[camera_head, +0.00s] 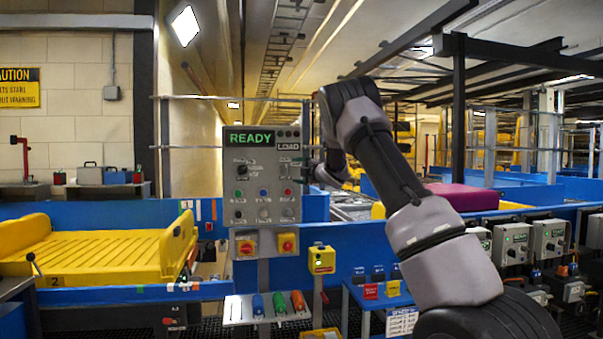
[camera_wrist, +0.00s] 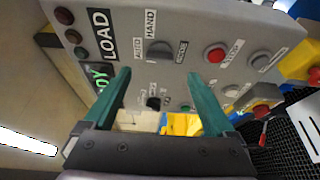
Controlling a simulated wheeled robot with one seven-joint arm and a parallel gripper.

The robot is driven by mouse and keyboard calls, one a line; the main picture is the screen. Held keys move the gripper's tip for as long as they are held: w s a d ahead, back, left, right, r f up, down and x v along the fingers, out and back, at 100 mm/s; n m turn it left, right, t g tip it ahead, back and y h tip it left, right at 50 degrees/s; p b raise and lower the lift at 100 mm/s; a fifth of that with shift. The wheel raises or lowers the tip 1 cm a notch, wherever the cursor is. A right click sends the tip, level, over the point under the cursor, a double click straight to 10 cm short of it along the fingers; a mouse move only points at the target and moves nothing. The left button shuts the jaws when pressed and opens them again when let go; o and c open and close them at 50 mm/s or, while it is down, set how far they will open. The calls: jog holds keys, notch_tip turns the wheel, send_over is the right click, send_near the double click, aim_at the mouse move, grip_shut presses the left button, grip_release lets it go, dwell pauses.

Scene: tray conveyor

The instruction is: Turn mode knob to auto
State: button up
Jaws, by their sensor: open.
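The grey control panel (camera_head: 232,205) stands in the middle of the head view, with a green READY display and a LOAD label. In the wrist view, the panel (camera_wrist: 190,25) appears turned sideways. The dark mode knob (camera_wrist: 158,50) sits there between the AUTO and HAND labels and the MODE label. I cannot tell which label it points to. My gripper (camera_wrist: 157,74) is open and empty, with its two green fingers apart. The knob shows in the gap just beyond the fingertips, apart from them. In the head view, my arm reaches the panel's right edge; the fingers are hard to make out.
Red (camera_wrist: 216,53) and grey (camera_wrist: 260,61) buttons lie near the knob on the panel. Another black knob (camera_wrist: 153,102) shows between the fingers. Yellow button boxes (camera_head: 286,243) hang below the panel. A yellow tray (camera_head: 90,262) lies on the conveyor at left.

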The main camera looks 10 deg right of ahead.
jog(key=shift+v, duration=1.75)
